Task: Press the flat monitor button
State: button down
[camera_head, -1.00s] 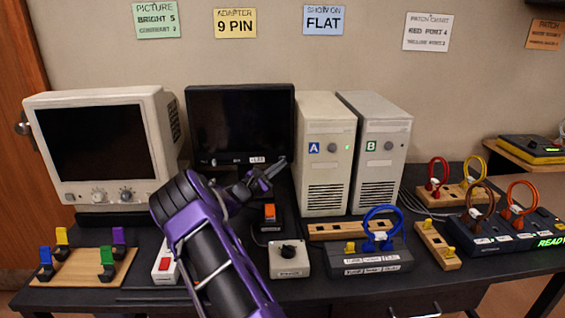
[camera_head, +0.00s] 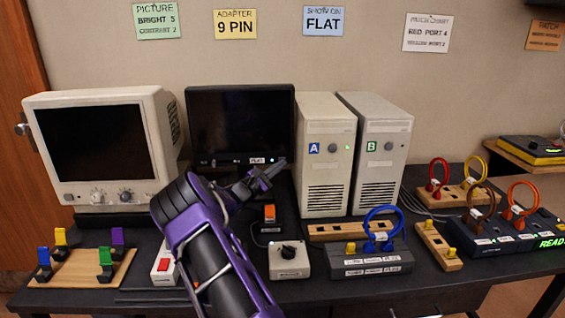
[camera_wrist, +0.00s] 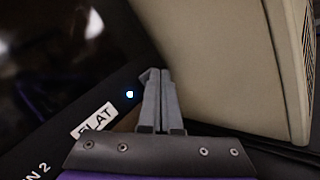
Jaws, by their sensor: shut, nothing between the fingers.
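The flat monitor (camera_head: 240,118) is a black screen behind my arm, between the beige CRT and the white towers. A white "FLAT" label (camera_head: 257,160) is on its lower bezel; the label also shows in the wrist view (camera_wrist: 94,120). A round, bluish-white lit dot (camera_wrist: 129,94), apparently the button or its light, sits just beyond the label; it shows small in the head view (camera_head: 271,160). My gripper (camera_wrist: 157,75) is shut and empty, its tips just right of the dot in the wrist view. Contact cannot be told. In the head view my gripper (camera_head: 281,163) is at the monitor's lower right corner.
The white tower A (camera_head: 325,150) stands close to the right of my gripper and fills the wrist view's upper right. The CRT (camera_head: 95,145) stands left.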

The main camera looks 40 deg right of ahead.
jog(key=shift+s+a, duration=0.25)
jog(key=shift+s, duration=0.2)
jog(key=s+a+p, duration=0.2)
jog(key=s+a, duration=0.1)
jog(key=s, duration=0.2)
dwell(0.4)
jog(key=shift+a, duration=0.1)
